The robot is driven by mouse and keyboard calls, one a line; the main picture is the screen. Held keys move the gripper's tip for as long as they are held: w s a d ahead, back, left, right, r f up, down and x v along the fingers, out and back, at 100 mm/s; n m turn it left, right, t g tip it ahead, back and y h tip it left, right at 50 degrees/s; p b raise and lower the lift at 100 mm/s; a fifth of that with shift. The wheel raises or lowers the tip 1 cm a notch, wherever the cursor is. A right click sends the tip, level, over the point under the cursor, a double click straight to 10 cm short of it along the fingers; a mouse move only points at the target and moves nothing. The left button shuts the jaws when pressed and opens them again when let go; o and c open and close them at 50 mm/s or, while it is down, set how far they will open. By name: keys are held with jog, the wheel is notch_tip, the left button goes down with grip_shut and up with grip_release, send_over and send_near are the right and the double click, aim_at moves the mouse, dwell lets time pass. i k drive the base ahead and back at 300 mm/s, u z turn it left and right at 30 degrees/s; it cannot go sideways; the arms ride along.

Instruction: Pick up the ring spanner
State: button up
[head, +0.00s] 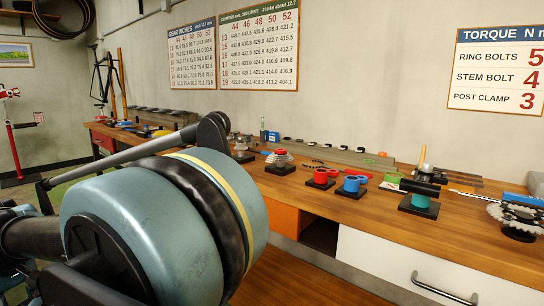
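I cannot pick out the ring spanner for sure in the head view. Several small, thin tools lie along the wooden workbench (300,197), too small to tell apart. A dark, flat, long item (440,188) lies toward the back right of the bench. A large teal joint of my arm fills the lower left and hides part of the bench. My gripper is not in view.
Chainrings (518,217) sit at the right edge. Below are a white drawer (420,268) and an orange panel (281,219).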

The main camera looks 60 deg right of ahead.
aim_at(265, 153)
jog(key=z, duration=0.05)
jog(key=k, duration=0.3)
jog(key=z, duration=2.2)
